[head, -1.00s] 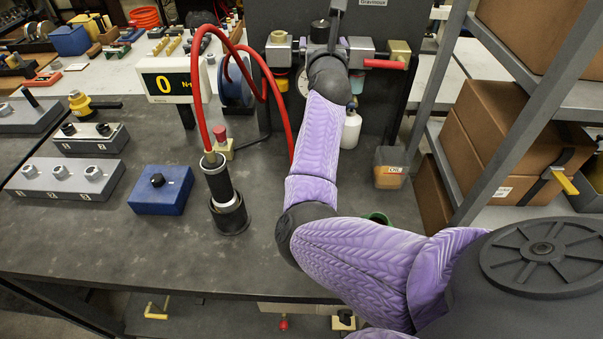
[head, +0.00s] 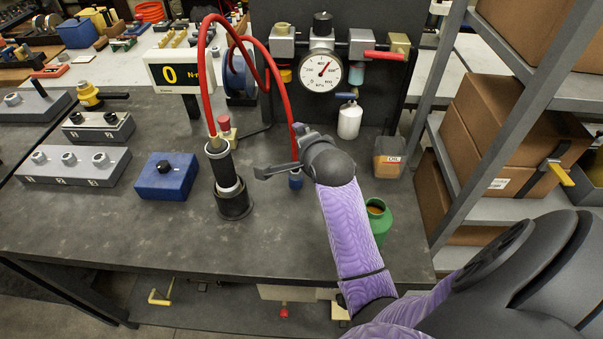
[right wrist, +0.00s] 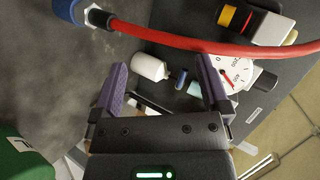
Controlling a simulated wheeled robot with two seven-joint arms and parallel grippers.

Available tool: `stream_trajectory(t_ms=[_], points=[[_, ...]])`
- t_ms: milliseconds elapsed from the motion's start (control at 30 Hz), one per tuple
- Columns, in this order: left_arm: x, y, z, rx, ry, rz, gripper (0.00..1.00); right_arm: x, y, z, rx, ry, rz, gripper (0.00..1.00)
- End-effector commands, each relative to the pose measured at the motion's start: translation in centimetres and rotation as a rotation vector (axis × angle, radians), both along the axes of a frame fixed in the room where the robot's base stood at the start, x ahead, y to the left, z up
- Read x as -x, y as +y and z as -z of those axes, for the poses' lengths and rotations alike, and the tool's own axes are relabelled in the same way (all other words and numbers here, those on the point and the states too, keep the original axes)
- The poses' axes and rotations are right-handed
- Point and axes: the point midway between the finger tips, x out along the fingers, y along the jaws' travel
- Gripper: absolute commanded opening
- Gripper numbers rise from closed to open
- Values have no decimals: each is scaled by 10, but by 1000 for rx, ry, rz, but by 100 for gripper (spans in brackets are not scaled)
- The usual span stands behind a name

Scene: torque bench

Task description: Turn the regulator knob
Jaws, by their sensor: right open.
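The regulator's black knob (head: 322,19) tops the regulator on the dark panel, above the round pressure gauge (head: 321,71). The gauge needle points to the upper right in the head view. In the right wrist view the gauge (right wrist: 236,72) is partly behind a finger, and a dark knob shape (right wrist: 265,80) shows beside it. My right gripper (right wrist: 162,85) is open and empty, its purple-lined fingers wide apart. In the head view it is in front of and below the panel, well clear of the knob, its fingers partly hidden by the wrist. My left gripper is not in view.
A red hose (head: 270,62) arches near the gripper from the black cylindrical tool (head: 222,172). A red-handled valve (head: 384,54) is right of the regulator. Shelving (head: 500,125) stands right.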

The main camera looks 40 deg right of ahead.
Motion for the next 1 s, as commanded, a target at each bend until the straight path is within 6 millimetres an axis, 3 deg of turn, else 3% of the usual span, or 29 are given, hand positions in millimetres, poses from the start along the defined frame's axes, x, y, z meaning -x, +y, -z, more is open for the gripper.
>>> stream_trajectory(t_ms=[200,400,900,1000], points=[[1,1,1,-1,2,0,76,33,31,36,223,229,-237,96],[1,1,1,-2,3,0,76,51,47,52,331,337,-374,96],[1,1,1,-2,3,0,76,55,50,55,352,358,-403,96],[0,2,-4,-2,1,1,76,44,59,41,310,267,-425,96]])
